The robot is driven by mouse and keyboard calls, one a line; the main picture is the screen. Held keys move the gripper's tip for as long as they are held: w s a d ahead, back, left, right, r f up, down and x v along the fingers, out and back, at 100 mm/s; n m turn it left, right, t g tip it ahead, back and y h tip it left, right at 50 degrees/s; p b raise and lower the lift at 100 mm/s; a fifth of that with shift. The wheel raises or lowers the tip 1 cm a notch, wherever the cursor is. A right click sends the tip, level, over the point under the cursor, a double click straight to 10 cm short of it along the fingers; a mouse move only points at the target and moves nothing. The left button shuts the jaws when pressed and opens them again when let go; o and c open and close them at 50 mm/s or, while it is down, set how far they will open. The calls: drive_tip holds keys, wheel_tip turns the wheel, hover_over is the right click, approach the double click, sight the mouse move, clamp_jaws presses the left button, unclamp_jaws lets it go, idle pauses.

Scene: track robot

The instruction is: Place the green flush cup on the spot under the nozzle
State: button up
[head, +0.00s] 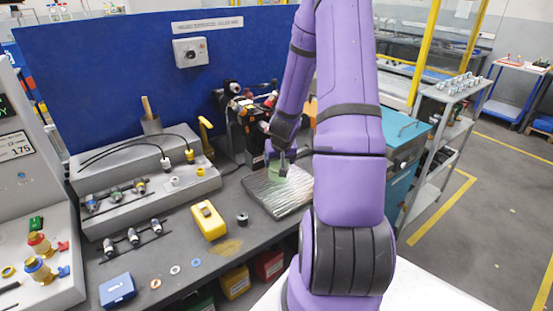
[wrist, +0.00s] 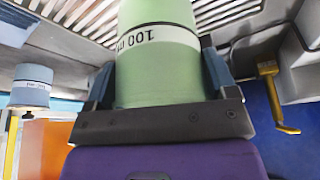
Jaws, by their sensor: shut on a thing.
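The green flush cup (wrist: 155,75) fills the upper middle of the wrist view, with a white band marked 100. My gripper (wrist: 158,80) is shut on it, a dark finger on each side. In the head view my gripper (head: 283,165) is above the ribbed metal tray (head: 262,198) on the bench, and my purple arm hides much of the area. The cup is mostly hidden there. The wrist view shows metal slats (wrist: 240,12) behind the cup. I cannot make out the nozzle or the spot under it.
A yellow handle (wrist: 275,95) is at the right. In the head view, dark equipment (head: 240,125) stands behind the tray, and a yellow box (head: 208,222) lies left of it.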

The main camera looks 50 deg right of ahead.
drive_tip(key=shift+w+d, duration=0.2)
drive_tip(key=shift+w+f, duration=0.15)
drive_tip(key=shift+f, duration=0.6)
drive_tip(key=shift+f, duration=0.15)
drive_tip(key=o, duration=0.8)
drive_tip(key=shift+o, duration=0.2)
